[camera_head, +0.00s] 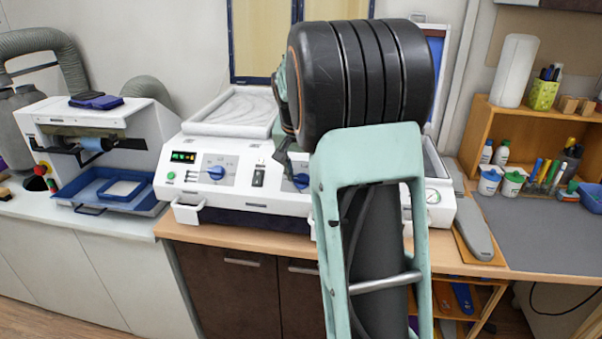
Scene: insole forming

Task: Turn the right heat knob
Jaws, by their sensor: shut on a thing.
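The white forming machine (240,205) stands on the wooden counter. The right heat knob (301,180) is blue and sits on its front panel, mostly hidden behind my arm. My gripper (288,158) is at this knob, with only a dark part of it showing past the left side of my arm. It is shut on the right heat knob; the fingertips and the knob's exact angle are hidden. The left blue knob (216,172) is in clear view beside a lit green display (183,157).
My arm covers the machine's right half. A pressure gauge (433,197) shows at its right end. A second machine with a blue tray (95,203) stands at left. A wooden shelf (478,122) with bottles and pens stands at right, behind a grey mat (545,235).

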